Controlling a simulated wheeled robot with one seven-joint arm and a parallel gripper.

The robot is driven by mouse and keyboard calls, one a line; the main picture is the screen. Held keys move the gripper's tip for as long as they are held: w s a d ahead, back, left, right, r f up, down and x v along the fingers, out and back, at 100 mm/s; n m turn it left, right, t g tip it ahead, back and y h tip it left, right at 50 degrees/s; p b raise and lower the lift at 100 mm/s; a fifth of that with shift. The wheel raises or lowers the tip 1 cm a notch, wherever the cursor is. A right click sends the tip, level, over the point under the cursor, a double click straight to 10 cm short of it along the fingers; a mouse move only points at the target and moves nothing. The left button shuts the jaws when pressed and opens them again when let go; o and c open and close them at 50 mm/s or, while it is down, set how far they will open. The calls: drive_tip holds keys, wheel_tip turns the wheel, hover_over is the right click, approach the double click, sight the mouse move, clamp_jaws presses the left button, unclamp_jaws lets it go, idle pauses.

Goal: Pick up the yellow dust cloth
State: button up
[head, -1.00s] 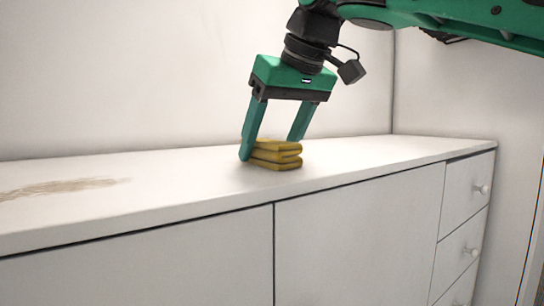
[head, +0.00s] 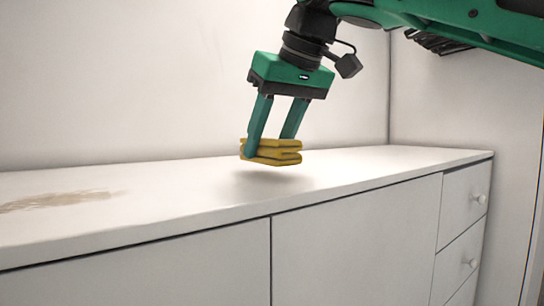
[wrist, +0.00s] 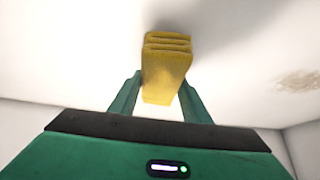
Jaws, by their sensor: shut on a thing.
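The yellow dust cloth (head: 272,152) is a folded stack of layers, held a little above the white cabinet top with a shadow below it. My gripper (head: 272,142) is shut on the cloth, one green finger on each side. In the wrist view the cloth (wrist: 166,68) sits between the two fingertips of my gripper (wrist: 160,92), its folded edges facing away. The far finger's tip is partly hidden behind the cloth in the head view.
The white cabinet top (head: 370,165) is clear around the cloth. A brownish smudge (head: 60,201) lies on it at the left. A wall stands behind, and drawers with round knobs (head: 481,199) are at the right front.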

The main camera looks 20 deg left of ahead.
drive_tip(key=shift+a+r, duration=0.15)
drive_tip(key=shift+r, duration=0.65)
drive_tip(key=s+a+r, duration=0.2)
drive_tip(key=s+r, duration=0.5)
drive_tip(key=s, duration=0.4)
drive_tip(key=shift+s+r, duration=0.2)
drive_tip(key=shift+s, duration=0.05)
drive_tip(key=shift+o, duration=0.6)
